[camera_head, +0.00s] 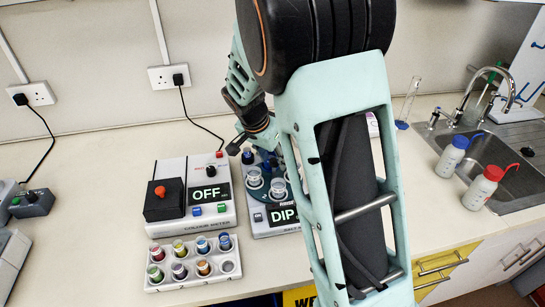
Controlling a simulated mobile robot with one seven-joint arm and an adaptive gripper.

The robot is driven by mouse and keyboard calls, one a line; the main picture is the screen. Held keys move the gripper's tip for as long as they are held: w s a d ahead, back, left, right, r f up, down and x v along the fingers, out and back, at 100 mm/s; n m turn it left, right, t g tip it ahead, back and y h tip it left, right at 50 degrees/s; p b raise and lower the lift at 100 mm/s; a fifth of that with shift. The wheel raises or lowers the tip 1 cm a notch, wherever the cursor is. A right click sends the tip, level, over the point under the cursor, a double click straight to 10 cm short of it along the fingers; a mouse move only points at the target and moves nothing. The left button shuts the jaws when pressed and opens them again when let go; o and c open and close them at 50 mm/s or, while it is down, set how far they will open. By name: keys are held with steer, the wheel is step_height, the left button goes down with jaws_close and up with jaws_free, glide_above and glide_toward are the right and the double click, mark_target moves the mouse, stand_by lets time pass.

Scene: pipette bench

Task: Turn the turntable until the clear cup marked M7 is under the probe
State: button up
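The turntable (263,196) is a dark blue disc on a white instrument whose display reads "DIP". Clear cups stand on it, one at the left (253,178) and one at the front (278,188). No M7 mark can be read on them at this size. My arm hides the right part of the turntable and instrument, and I cannot make out the probe. My gripper (238,148) is small and dark above the back left of the turntable, close to a dark blue part there. I cannot tell whether it touches anything or how its fingers stand.
A colour meter (215,215) reading "OFF" stands left of the turntable. A white rack (200,270) of several coloured vials lies in front of it. Two wash bottles (483,187) and a sink (510,160) are at the right.

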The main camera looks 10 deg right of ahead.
jaws_close()
stand_by(0.3)
